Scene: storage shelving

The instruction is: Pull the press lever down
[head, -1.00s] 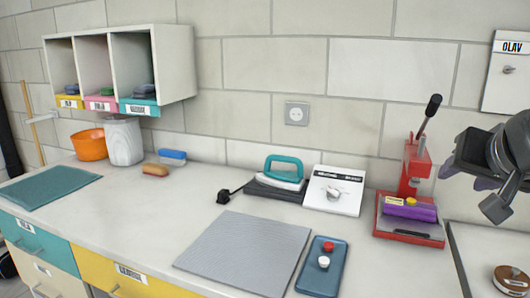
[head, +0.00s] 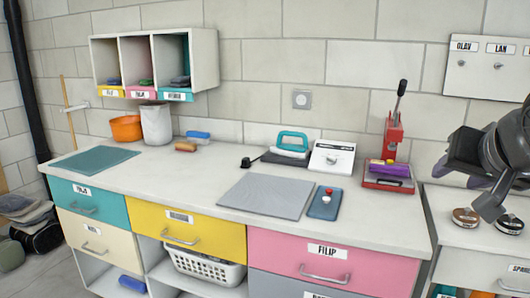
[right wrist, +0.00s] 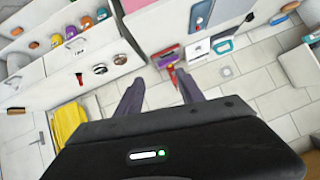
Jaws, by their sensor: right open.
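The red press (head: 393,140) stands at the right end of the white counter. Its lever (head: 400,98) has a black grip and points up, tilted slightly right. A purple item with a yellow top (head: 391,169) sits on the press base. My right gripper (head: 464,185) is open and empty, to the right of the press and apart from it. In the right wrist view my two fingers (right wrist: 160,95) are spread, with the red press (right wrist: 171,75) beyond them. My left gripper is not in view.
A blue tray with red and white knobs (head: 325,203), a grey mat (head: 266,197), a white device (head: 331,157) and a teal-handled iron (head: 290,146) lie left of the press. A lower white cabinet (head: 470,240) stands at right. A hook board (head: 490,70) hangs above.

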